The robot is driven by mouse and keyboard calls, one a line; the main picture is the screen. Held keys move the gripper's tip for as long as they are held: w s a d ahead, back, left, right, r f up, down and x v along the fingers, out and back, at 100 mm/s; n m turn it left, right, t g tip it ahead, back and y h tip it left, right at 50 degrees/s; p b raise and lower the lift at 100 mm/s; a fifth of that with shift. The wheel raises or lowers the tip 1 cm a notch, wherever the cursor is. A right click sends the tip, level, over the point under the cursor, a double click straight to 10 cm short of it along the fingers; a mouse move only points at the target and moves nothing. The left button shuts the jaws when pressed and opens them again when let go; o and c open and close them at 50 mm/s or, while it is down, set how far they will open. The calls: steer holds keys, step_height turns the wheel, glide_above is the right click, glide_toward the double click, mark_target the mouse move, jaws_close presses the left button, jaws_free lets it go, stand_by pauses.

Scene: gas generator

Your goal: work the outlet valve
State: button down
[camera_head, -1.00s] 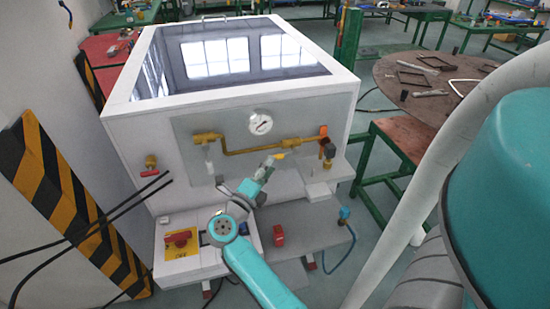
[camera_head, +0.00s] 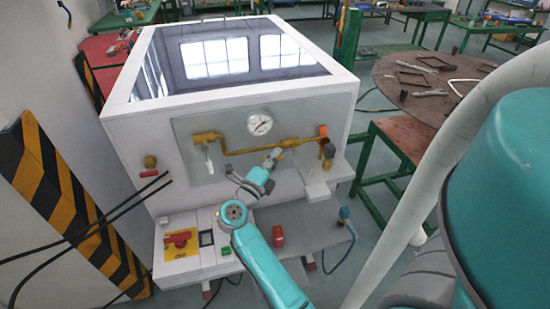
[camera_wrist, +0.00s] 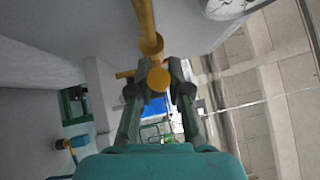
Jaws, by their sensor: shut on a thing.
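My gripper (camera_head: 276,153) is in front of the panel, just below the brass pipe (camera_head: 245,150). In the wrist view my gripper (camera_wrist: 159,88) has its fingers on either side of a round brass-coloured piece (camera_wrist: 158,80) and is shut on it. The pipe (camera_wrist: 146,25) runs down close to that piece; I cannot tell if they are joined. A valve with an orange handle (camera_head: 323,131) is at the pipe's right end. A valve with a pale handle (camera_head: 209,155) is at its left end. I cannot tell which is the outlet valve.
A round gauge (camera_head: 260,124) sits above the pipe. A red-handled tap (camera_head: 150,164) is at the panel's left. Below are a red switch on a yellow plate (camera_head: 180,240) and a grey ledge (camera_head: 310,232). Black cables hang in front at the left.

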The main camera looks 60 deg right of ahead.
steer(key=shift+f, duration=0.15)
steer(key=s+d+f+n+t+h, duration=0.1)
steer(key=f+n+t+h, duration=0.1)
steer(key=n+t, duration=0.5)
steer(key=s+d+f+n+t+h, duration=0.1)
steer(key=s+f+n+t+h, duration=0.1)
steer(key=f+n+t, duration=0.2)
steer(key=shift+d+n+t, duration=0.35)
steer(key=shift+n+t, duration=1.35)
steer(key=shift+n, duration=2.6)
steer(key=shift+s+n, duration=0.1)
steer(key=shift+n, duration=0.2)
steer(key=c, duration=1.1)
jaws_free()
